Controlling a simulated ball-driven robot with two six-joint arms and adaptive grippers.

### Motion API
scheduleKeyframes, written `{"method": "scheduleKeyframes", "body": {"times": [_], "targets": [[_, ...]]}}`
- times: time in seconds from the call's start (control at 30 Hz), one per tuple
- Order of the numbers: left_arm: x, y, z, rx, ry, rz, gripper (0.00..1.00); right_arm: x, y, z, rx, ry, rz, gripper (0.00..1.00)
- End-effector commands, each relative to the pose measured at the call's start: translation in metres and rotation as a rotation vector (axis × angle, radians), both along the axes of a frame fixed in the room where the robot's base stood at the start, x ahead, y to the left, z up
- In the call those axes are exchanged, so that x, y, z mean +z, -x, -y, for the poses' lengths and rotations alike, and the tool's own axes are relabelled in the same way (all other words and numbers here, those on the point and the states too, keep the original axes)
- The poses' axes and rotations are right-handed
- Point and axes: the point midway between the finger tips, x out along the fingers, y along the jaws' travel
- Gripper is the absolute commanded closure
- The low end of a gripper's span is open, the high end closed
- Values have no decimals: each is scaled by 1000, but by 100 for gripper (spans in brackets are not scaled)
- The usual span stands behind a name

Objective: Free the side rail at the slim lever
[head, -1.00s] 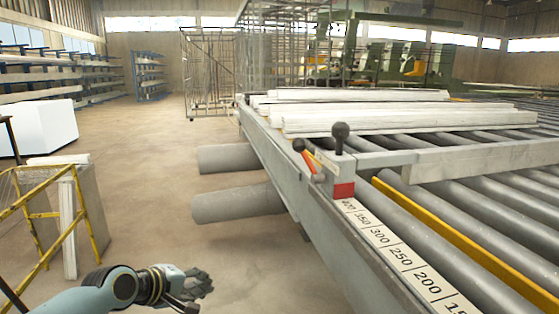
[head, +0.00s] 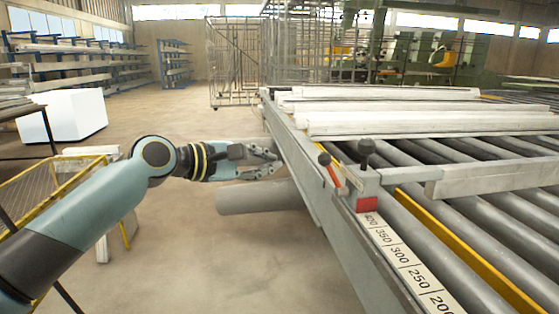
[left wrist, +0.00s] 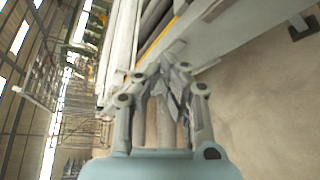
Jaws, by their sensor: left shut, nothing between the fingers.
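The slim lever (head: 333,173) is a thin red lever with a dark ball tip, leaning up to the left on the clamp at the bench's left edge. A thicker black ball knob (head: 366,151) stands upright just right of it, above a red block (head: 367,204). A grey rail (head: 490,179), which seems to be the side rail, runs right from the clamp across the rollers. My left gripper (head: 280,160) is shut and empty, left of the slim lever and apart from it, beside the bench frame. Its closed fingers show in the left wrist view (left wrist: 172,82). My right gripper is out of view.
White profiles (head: 400,121) lie on the roller bench behind the clamp. A numbered scale (head: 400,258) runs along its near left edge. A grey cylinder (head: 255,198) juts out below my left gripper. A yellow-framed cart (head: 65,180) stands at left, behind my arm.

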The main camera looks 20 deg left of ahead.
Motion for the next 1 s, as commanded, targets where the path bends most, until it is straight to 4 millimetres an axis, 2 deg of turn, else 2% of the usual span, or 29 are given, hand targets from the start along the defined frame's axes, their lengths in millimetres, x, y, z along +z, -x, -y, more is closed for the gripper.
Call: {"method": "scheduleKeyframes", "body": {"times": [0.4,0.6,1.0], "targets": [[-19,-74,42,-2,4,-1,100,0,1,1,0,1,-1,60],[-3,-54,60,-2,0,0,100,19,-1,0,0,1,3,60],[-2,-48,66,-1,-1,0,100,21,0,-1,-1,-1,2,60]]}}
